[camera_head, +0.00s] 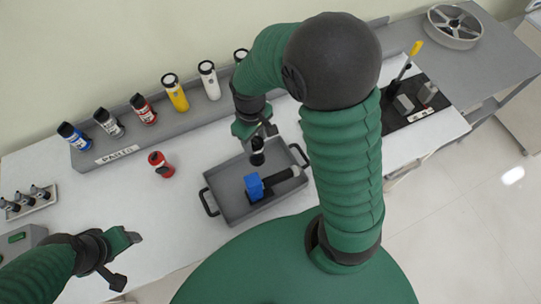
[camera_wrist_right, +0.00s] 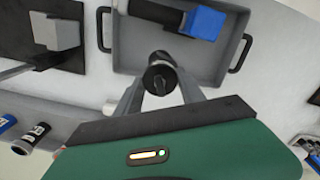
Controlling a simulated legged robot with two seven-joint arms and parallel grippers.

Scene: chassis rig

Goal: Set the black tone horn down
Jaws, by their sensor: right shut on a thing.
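My right gripper (camera_head: 258,134) is shut on a small dark cylinder, which I take to be the black tone horn (camera_head: 257,154). It hangs over the back part of the grey tray (camera_head: 226,205). In the right wrist view the horn (camera_wrist_right: 160,78) sits between the two fingers (camera_wrist_right: 161,96), end towards the camera, with the tray floor behind it. I cannot tell whether it touches the tray. My left gripper (camera_head: 124,259) is open and empty over the front left of the table.
In the tray lie a blue block (camera_head: 254,186) and a black cylindrical part (camera_head: 283,175). Several bottles stand on the grey parts rack (camera_head: 88,158). A black mat (camera_head: 398,127) with blocks lies right. A wheel-like ring (camera_head: 454,26) lies far right.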

